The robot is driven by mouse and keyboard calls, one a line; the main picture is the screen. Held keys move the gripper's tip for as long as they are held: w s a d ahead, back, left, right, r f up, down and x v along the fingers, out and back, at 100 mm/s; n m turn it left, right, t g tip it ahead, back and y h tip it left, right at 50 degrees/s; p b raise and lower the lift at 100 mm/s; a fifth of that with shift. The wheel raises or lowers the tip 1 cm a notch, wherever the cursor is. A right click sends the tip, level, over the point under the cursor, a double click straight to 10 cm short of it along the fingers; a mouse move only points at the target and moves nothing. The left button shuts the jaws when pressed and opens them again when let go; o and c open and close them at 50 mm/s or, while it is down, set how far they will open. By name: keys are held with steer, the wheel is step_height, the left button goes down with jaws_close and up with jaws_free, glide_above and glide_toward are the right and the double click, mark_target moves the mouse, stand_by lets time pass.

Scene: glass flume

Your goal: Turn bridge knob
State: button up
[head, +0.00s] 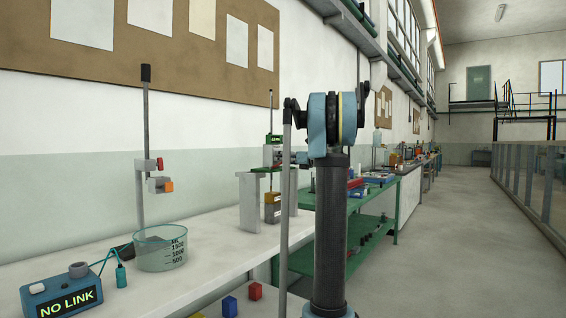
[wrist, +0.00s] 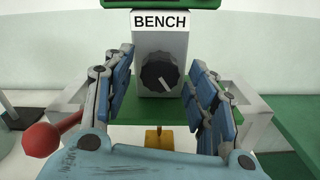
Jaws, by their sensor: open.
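A dark round knob (wrist: 160,72) sits on the front of a light grey box (wrist: 148,47) labelled BENCH in the wrist view. A white mark on the knob points to the lower right. My gripper (wrist: 157,78) is open, with one blue-padded finger to the left of the knob and one to the right. Both fingers look apart from the knob; their depth relative to it is hard to tell. In the head view the unit with a green display (head: 273,139) stands above a white bridge-shaped stand (head: 250,203); my arm partly covers this area, and the knob cannot be made out there.
A red ball (wrist: 41,139) shows left of my gripper. A green plate (wrist: 180,125) lies below the box, with a brass piece (wrist: 159,138) under it. On the bench are a beaker (head: 162,252), a NO LINK box (head: 62,290) and a rod stand (head: 146,160). The right aisle is clear.

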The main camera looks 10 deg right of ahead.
steer(key=c, duration=1)
steer(key=shift+c, duration=0.2)
steer(key=shift+n, duration=0.3)
steer(key=n, duration=2.2)
